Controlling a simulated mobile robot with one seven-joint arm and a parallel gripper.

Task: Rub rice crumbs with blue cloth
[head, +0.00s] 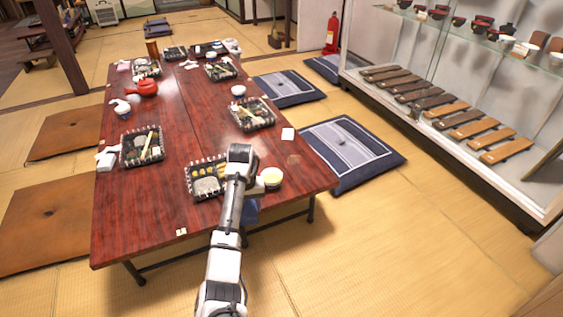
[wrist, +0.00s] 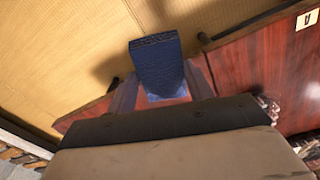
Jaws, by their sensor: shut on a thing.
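My gripper (wrist: 162,96) is shut on the blue cloth (wrist: 157,62), which sticks out past the fingers in the wrist view. Part of the cloth (head: 251,209) also shows in the head view, beside my arm at the near edge of the dark red table (head: 150,220). In the wrist view the cloth's outer end lies against the tatami floor, past the table edge. My arm hides the fingers in the head view. A faint pale patch (head: 293,159) is on the table's right part; I cannot tell whether it is rice crumbs.
A white napkin (head: 288,134) and another tray (head: 262,118) lie behind. Dark cushions (head: 385,157) and a glass display case (head: 440,130) are at right. The table's front left is mostly clear.

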